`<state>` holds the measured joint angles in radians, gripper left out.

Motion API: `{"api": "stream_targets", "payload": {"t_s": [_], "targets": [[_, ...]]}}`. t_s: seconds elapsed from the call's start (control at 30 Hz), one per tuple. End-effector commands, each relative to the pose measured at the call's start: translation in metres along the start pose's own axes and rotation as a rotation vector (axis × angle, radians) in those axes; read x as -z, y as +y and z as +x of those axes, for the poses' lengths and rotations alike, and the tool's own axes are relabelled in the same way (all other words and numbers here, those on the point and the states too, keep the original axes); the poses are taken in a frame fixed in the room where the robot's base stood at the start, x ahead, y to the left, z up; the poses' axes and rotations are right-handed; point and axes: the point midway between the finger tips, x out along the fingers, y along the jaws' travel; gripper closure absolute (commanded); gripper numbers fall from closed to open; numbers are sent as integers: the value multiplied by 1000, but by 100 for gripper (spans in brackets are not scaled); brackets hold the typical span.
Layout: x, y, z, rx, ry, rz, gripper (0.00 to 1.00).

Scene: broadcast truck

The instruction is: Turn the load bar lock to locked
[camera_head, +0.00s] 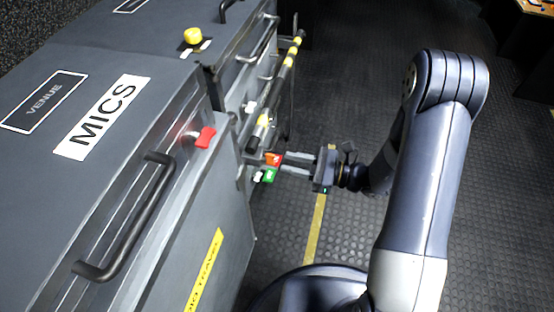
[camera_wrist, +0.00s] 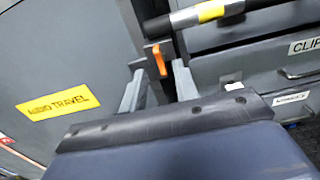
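The load bar (camera_head: 284,75) is a dark bar with yellow bands, running along the front of the cases. Its near end also shows at the top of the wrist view (camera_wrist: 190,18). The lock's orange lever (camera_wrist: 159,60) hangs below that end on a dark bracket. In the head view the orange lever (camera_head: 273,158) sits between small red and green markings (camera_head: 269,175). My gripper (camera_head: 284,163) points left at the lock, fingers apart. In the wrist view the lever shows between or just beyond the fingertips (camera_wrist: 158,68); contact cannot be told.
A grey case labelled MICS (camera_head: 150,62) with a black handle (camera_head: 130,220) and a red latch (camera_head: 205,137) stands at left. A yellow knob (camera_head: 193,35) sits on the farther case. Drawers (camera_wrist: 250,65) lie behind the bar. The dark floor (camera_head: 340,90) at right is open.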

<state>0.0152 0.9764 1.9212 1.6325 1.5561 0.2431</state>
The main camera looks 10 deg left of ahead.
Motion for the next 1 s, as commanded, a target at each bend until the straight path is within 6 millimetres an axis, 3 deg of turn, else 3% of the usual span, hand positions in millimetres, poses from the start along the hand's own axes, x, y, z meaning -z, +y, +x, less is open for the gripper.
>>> {"api": "stream_targets", "payload": {"t_s": [0.1, 0.3, 0.7, 1.0], "targets": [[1, 1, 19, -4, 0, 0, 71], [0, 0, 39, -2, 0, -1, 71], [0, 0, 45, 0, 0, 0, 71], [0, 0, 45, 0, 1, 0, 94]]}}
